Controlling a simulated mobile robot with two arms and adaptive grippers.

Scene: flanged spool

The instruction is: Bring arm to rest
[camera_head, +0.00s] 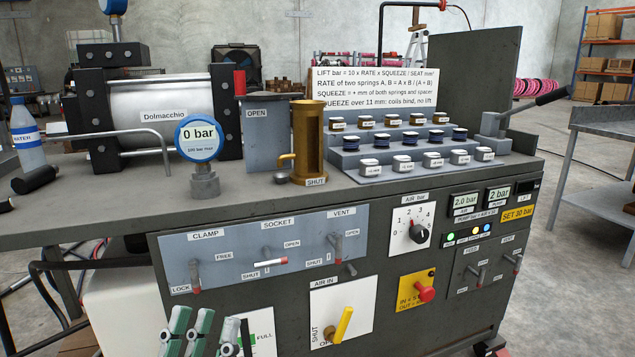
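What look like the pale green and dark jointed fingers of my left gripper (203,318) rise into the bottom edge of the head view, left of centre. They overlap the lower front of the bench (120,212), in front of a card marked FULL (265,338). The rest of that gripper and its arm are cut off by the frame. I see no object held, but its opening cannot be told. My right gripper and arm are not in view.
On the bench stand a Dolmacchio cylinder (165,115), a 0 bar gauge (198,135), a brass cylinder (308,140) and a stepped rack of labelled parts (400,165). Levers, a yellow handle (343,325) and a red button (426,294) stick out in front.

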